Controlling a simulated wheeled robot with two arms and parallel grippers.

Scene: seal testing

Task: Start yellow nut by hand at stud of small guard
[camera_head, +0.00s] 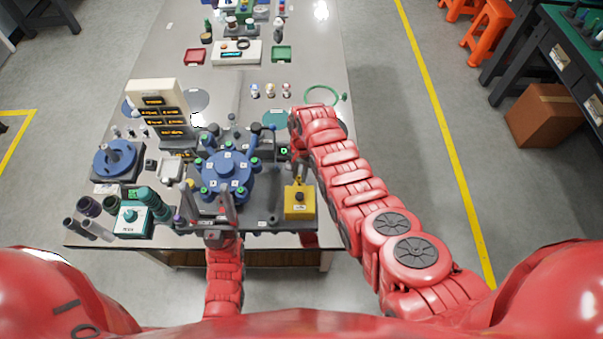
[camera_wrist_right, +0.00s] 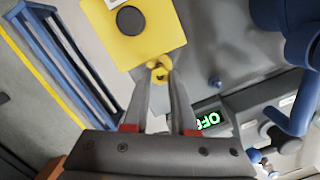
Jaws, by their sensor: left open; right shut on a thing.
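My right gripper (camera_wrist_right: 158,80) is shut on a small yellow ring-shaped piece, which looks like the yellow nut (camera_wrist_right: 160,67), between its fingertips beside a yellow box (camera_wrist_right: 166,30) with a round black cap. Whether the nut touches the box or a stud is unclear. The yellow box also shows in the head view (camera_head: 299,203), at the front right of the bench fixture. I cannot pick out the small guard or its stud for sure. My left gripper (camera_head: 221,200) is open at the near side of the blue round fixture, with its fingers pointing up the picture.
The blue round fixture (camera_head: 224,172) with several green-capped posts stands left of the yellow box. A panel with a green OFF display (camera_wrist_right: 208,121) is close to my right fingers. A teal box (camera_head: 132,218) and dark cylinders crowd the bench's left front. The bench's right middle is clearer.

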